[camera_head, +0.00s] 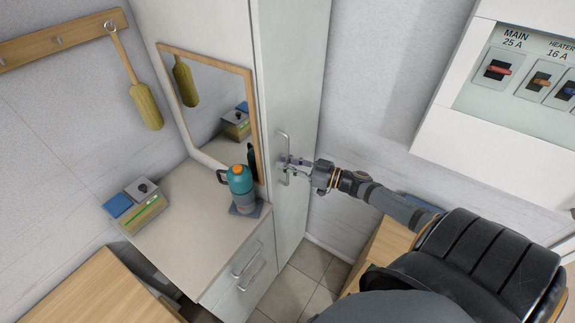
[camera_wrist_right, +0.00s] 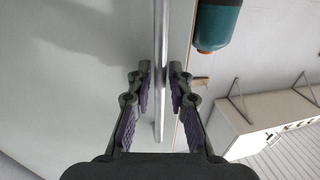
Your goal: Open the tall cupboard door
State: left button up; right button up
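The tall cupboard (camera_head: 290,60) stands in the middle of the head view, and its pale grey door looks shut. A vertical metal bar handle (camera_head: 284,143) is on the door; it also shows in the right wrist view (camera_wrist_right: 161,50). My right gripper (camera_head: 287,163) is at the handle. In the right wrist view its two fingers (camera_wrist_right: 160,88) stand on either side of the bar, with narrow gaps between the pads and the bar. They look open around it, not clamped. The fingers hide a small part of the handle. My left gripper is not in view.
A low counter (camera_head: 190,190) with drawers adjoins the cupboard on the left. It holds a teal bottle (camera_head: 240,182) and a small box (camera_head: 137,203). A wood-framed mirror (camera_head: 208,110) is behind. A fuse box (camera_head: 500,110) hangs at right. Tiled floor (camera_head: 308,280) shows below.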

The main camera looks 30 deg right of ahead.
grip_shut()
dwell(0.6)
